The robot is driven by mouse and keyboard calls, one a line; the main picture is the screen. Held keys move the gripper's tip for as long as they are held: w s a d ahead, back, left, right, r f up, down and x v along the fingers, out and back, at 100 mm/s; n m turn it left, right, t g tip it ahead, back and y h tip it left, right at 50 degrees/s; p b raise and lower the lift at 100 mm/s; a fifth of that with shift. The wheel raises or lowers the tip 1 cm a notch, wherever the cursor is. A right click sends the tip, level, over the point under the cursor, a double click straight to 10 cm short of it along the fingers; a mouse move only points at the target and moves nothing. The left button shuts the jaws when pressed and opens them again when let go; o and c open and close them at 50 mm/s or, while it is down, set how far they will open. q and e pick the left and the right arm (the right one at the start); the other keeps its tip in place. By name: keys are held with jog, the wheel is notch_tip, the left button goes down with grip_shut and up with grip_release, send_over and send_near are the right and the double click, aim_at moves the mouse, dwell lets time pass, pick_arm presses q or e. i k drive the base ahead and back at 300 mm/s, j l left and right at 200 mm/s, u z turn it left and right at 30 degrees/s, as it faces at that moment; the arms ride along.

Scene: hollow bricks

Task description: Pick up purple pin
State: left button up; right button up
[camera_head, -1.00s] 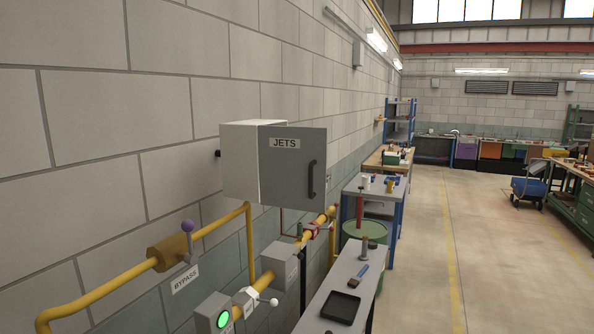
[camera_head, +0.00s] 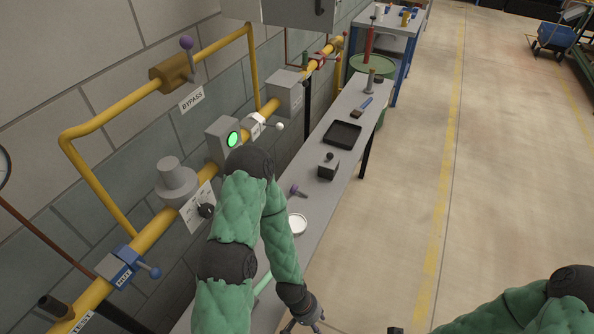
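A small purple pin (camera_head: 298,191) lies on the grey bench (camera_head: 345,107), close to the wall-side edge, with the green sleeve of my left arm just beside it. My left gripper (camera_head: 303,326) is at the bottom edge of the head view, nearer to me than the pin and apart from it. Its fingertips are cut off by the frame, so its opening is unclear. My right arm shows at the bottom right, but its gripper cannot be made out.
On the bench stand a white round dish (camera_head: 297,224), a dark block with a knob (camera_head: 328,167), a black tray (camera_head: 343,134) and a brush (camera_head: 362,106). A yellow pipe (camera_head: 158,229) with valves runs along the wall. The floor right of the bench is clear.

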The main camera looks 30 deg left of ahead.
aim_at(295, 188)
jog(key=i+l, duration=0.25)
jog(key=i, duration=0.2)
jog(key=i+l, duration=0.25)
jog(key=i, duration=0.2)
jog(key=i+l, duration=0.25)
jog(key=i, duration=0.2)
jog(key=i+l+u, duration=0.95)
jog(key=l, duration=0.25)
jog(key=i+j, duration=0.05)
jog(key=i, duration=0.05)
